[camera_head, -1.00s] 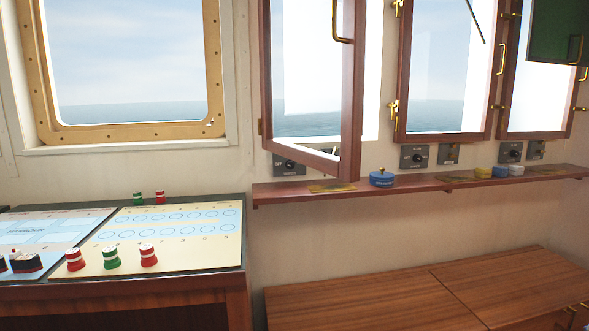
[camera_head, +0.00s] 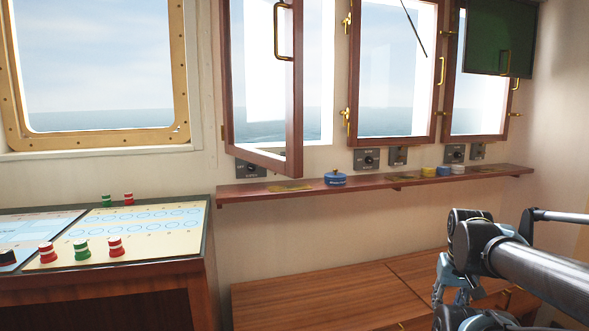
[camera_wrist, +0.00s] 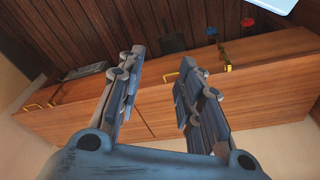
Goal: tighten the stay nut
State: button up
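I cannot pick out a stay nut for certain in either view. In the head view the open window sash (camera_head: 292,80) swings inward on the left, with a brass handle (camera_head: 283,30). The middle window frame (camera_head: 354,70) has brass fittings (camera_head: 346,115) on its left side. My gripper (camera_head: 452,285) is low at the right in the head view, in front of the wooden cabinet and well below the windows. In the wrist view my gripper (camera_wrist: 161,60) is open, with its two fingers apart and nothing between them.
A wooden shelf (camera_head: 400,183) under the windows carries a blue round tin (camera_head: 335,178) and smaller yellow and blue items. A chart console (camera_head: 130,235) with red and green pieces stands at left. A low wooden cabinet (camera_head: 320,295) runs below; its brass handles (camera_wrist: 195,77) show in the wrist view.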

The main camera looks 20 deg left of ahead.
jog(key=o, duration=0.4)
jog(key=shift+s+r, duration=0.15)
jog(key=shift+o, duration=1)
jog(key=shift+d+r, duration=0.1)
jog(key=shift+r, duration=0.15)
jog(key=w+r+n+t+h, duration=0.2)
jog(key=w+r+n+t, duration=0.15)
jog(key=w, duration=0.45)
jog(key=w+r+n+t+h, duration=0.15)
jog(key=w+r+n, duration=0.25)
jog(key=w, duration=0.4)
jog(key=w+a+r+n+t+y, duration=0.1)
jog(key=w+a+r+n+t, duration=0.5)
jog(key=w+a, duration=0.3)
jog(key=w+a+r+n+t+y, duration=0.1)
jog(key=w+a+r+n+y, duration=0.2)
jog(key=a, duration=0.4)
jog(key=w+a+r+n+t+y, duration=0.1)
jog(key=w+a+r+n, duration=0.1)
jog(key=a+r+n, duration=0.4)
jog(key=s+a+r+n+y, duration=0.1)
jog(key=a+n+y, duration=0.35)
jog(key=a, duration=0.65)
jog(key=s+a+r+n+y, duration=0.15)
jog(key=a+n+y, duration=0.35)
jog(key=a, duration=0.6)
jog(key=shift+n+h, duration=0.3)
jog(key=shift+h, duration=0.4)
jog(key=x, duration=1.7)
jog(key=shift+f, duration=0.4)
